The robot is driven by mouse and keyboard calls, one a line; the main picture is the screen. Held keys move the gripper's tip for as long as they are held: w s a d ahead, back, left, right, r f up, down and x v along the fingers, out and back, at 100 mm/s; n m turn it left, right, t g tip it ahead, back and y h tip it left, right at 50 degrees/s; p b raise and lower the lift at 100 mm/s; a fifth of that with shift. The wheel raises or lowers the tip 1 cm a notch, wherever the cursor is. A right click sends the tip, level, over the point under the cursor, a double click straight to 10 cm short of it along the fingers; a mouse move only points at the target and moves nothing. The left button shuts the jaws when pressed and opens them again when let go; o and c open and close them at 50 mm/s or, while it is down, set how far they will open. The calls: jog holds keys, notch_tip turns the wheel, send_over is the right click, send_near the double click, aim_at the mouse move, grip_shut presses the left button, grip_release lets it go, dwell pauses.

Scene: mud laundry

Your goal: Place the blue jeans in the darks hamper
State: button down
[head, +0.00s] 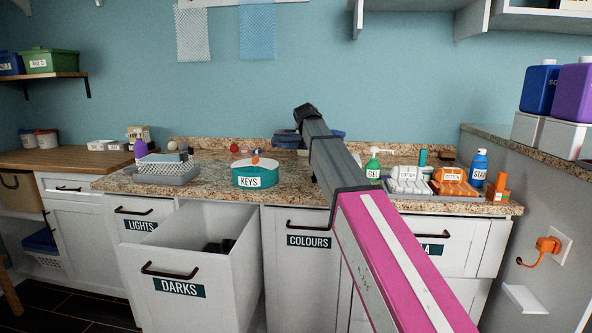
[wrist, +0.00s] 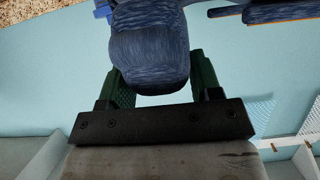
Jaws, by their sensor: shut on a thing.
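The blue jeans (wrist: 150,45) are folded denim between the green fingers of my gripper (wrist: 162,75) in the wrist view. The gripper is shut on them. More blue cloth with an orange edge (wrist: 284,13) shows at upper right there; I cannot tell if it is the same piece. In the head view, blue cloth (head: 287,138) shows at the back of the counter on both sides of my arm, which hides the gripper. The darks hamper (head: 178,290) is a white pull-out drawer labelled DARKS at lower left. It stands open with dark items (head: 219,245) inside.
The lights (head: 140,225) and colours (head: 308,241) hampers look shut. On the granite counter (head: 215,183) stand a teal KEYS tub (head: 256,175), a grey tray (head: 168,172), a green gel bottle (head: 373,165) and labelled boxes. An orange plug (head: 547,245) is at the right wall.

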jog(key=shift+s+d+f, duration=0.15)
jog(key=shift+d+f, duration=0.05)
jog(key=shift+f, duration=0.5)
notch_tip(320, 180, down, 9)
jog(key=shift+r, duration=0.1)
jog(key=c, duration=0.6)
grip_release()
